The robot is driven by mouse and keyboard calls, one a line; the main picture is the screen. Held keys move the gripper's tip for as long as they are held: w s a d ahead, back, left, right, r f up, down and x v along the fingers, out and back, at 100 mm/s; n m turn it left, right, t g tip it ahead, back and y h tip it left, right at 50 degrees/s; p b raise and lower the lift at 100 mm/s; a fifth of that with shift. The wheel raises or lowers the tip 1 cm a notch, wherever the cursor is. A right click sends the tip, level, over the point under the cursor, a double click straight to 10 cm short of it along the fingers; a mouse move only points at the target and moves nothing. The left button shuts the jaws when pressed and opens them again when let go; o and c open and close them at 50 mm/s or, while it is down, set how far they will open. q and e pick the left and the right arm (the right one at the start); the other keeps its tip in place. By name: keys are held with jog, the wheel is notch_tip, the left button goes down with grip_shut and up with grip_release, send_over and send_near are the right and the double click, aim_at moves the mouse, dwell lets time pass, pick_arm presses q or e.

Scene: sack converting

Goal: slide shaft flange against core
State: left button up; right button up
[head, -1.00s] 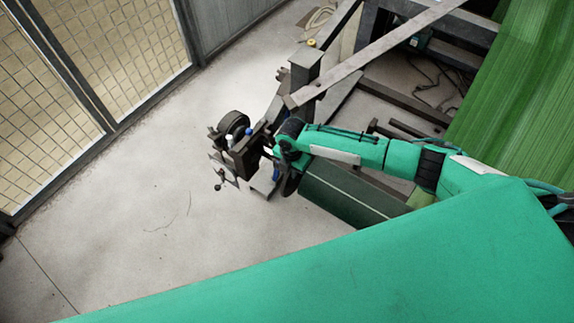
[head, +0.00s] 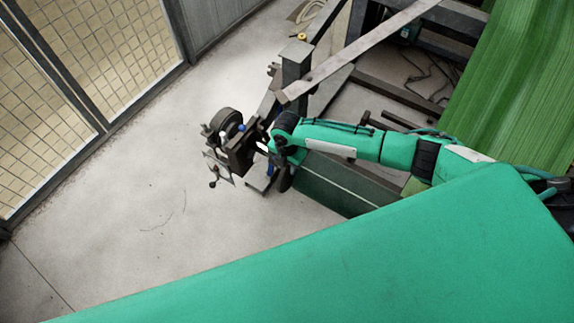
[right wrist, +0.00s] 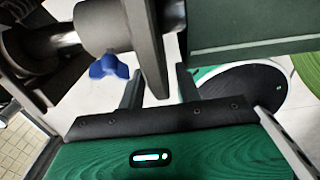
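My right gripper (head: 268,148) is at the machine's shaft end in the head view. In the right wrist view its two fingers (right wrist: 159,88) stand apart. The grey shaft flange (right wrist: 150,50), a plate seen edge-on with a round hub, reaches down between them. A gap shows between the plate and the right finger; I cannot tell whether the left one touches. The steel shaft (right wrist: 62,40) runs left from the hub, and a blue wing knob (right wrist: 110,67) sits beneath it. A dark green body (right wrist: 250,28) lies right of the flange; I cannot tell whether it hides the core. My left gripper is not in view.
A dark bracket with a black wheel (head: 226,122) stands left of my right gripper. Green sheet (head: 510,80) hangs at the right. Floor (head: 150,190) is open towards the mesh fence (head: 60,90).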

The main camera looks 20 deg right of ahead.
notch_tip(320, 180, up, 13)
dwell(0.3)
jog(key=shift+r, duration=0.1)
